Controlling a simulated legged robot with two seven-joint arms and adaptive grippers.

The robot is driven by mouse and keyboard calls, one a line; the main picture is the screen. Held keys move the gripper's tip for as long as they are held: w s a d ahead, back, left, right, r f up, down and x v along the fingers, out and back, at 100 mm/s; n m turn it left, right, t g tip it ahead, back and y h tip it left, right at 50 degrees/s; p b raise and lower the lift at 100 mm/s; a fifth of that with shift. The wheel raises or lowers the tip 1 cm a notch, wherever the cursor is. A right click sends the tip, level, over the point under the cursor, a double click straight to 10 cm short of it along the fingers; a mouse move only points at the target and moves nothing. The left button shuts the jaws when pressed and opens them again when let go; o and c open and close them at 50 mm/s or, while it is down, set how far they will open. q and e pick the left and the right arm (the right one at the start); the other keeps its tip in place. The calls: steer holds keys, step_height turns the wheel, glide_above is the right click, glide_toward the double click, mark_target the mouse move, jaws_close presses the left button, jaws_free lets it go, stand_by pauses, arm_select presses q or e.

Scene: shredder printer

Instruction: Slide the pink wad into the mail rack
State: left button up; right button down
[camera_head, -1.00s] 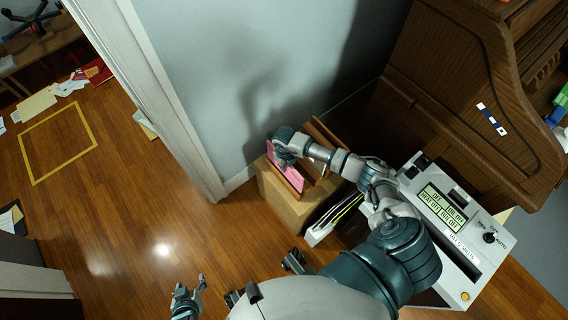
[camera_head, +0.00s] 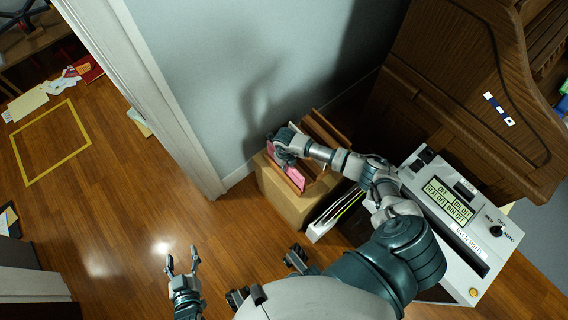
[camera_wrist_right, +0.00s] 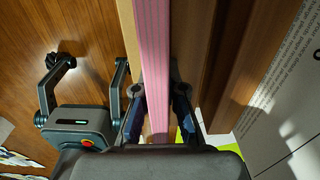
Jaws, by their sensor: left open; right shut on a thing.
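The pink wad (camera_head: 286,172) is held over the brown box by my right gripper (camera_head: 283,155), whose fingers close on its two sides in the right wrist view (camera_wrist_right: 157,112). There the wad (camera_wrist_right: 154,55) stands on edge as a striped pink slab. The wooden mail rack (camera_head: 325,131) sits on the box, with wooden panels (camera_wrist_right: 228,70) close along the wad's right side. A thin tan edge runs along its left. I cannot tell how deep the wad sits in a slot. My left gripper (camera_head: 182,262) is open and empty, above the floor.
The cardboard box (camera_head: 284,203) stands against the grey wall (camera_head: 220,80). A holder with papers (camera_head: 335,213) is beside it. The white shredder-printer (camera_head: 450,213) and wooden desk (camera_head: 440,120) are to the right.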

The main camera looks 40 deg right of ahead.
arm_select(q)
steer(key=shift+w+d+r, duration=0.2)
steer(key=shift+w+r, duration=0.05)
steer(key=shift+r, duration=0.05)
arm_select(e)
steer(key=shift+f, duration=0.2)
arm_select(q)
steer(key=shift+a, duration=0.1)
arm_select(e)
steer(key=c, duration=1.2)
jaws_free()
step_height(320, 180, up, 8)
steer(key=p, duration=0.6)
steer(key=shift+r, duration=0.15)
arm_select(q)
step_height(320, 180, up, 8)
steer(key=t, duration=0.1)
steer(key=shift+w+r, duration=0.15)
steer(key=shift+w, duration=0.2)
arm_select(e)
steer(key=shift+f, duration=0.2)
steer(key=shift+s, duration=0.1)
